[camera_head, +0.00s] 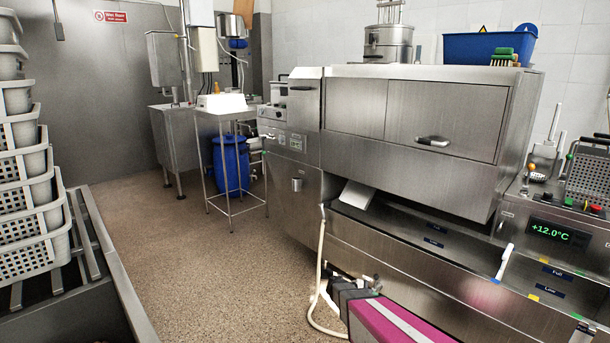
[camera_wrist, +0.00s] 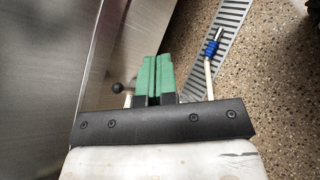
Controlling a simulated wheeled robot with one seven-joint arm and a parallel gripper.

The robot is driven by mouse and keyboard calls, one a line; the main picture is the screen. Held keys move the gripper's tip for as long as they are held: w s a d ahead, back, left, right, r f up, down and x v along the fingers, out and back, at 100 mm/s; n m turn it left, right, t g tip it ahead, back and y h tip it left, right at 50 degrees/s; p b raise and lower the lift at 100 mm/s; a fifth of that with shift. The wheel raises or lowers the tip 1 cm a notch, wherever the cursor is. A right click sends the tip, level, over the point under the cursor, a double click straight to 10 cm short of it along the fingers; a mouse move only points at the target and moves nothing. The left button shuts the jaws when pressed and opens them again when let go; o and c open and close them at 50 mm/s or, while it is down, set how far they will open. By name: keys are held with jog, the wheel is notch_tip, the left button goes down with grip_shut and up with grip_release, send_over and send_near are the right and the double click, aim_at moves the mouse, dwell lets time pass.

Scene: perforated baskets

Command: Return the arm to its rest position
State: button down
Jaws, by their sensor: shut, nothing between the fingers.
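My gripper (camera_wrist: 156,75) shows in the wrist view, its two green fingers pressed together with nothing between them. It points past a steel surface (camera_wrist: 60,40) on the left and over the speckled floor (camera_wrist: 265,90) on the right. In the head view a magenta and grey part of my arm reaches in at the bottom, in front of the large steel machine (camera_head: 400,170). I cannot make out the fingers there.
Stacked perforated baskets (camera_head: 30,180) stand at left on a steel frame (camera_head: 105,265). A white hose (camera_head: 318,290) hangs by the machine; a hose with a blue grip (camera_wrist: 211,47) lies near a floor grate (camera_wrist: 228,30). A blue barrel (camera_head: 230,163) stands behind. The middle floor is clear.

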jog(key=s+a+r+m+y, duration=0.4)
jog(key=s+r+m+y, duration=0.2)
jog(key=s+r, duration=0.2)
jog(key=s+a+r+m+g+y, duration=0.1)
jog(key=s+a+r+m+y, duration=0.4)
jog(key=s+r+m+y, duration=0.1)
jog(key=s+r+y, duration=0.1)
jog(key=s, duration=0.1)
jog(key=shift+s+r, duration=0.3)
jog(key=shift+r, duration=0.05)
jog(key=shift+a+g, duration=0.1)
jog(key=shift+g, duration=0.2)
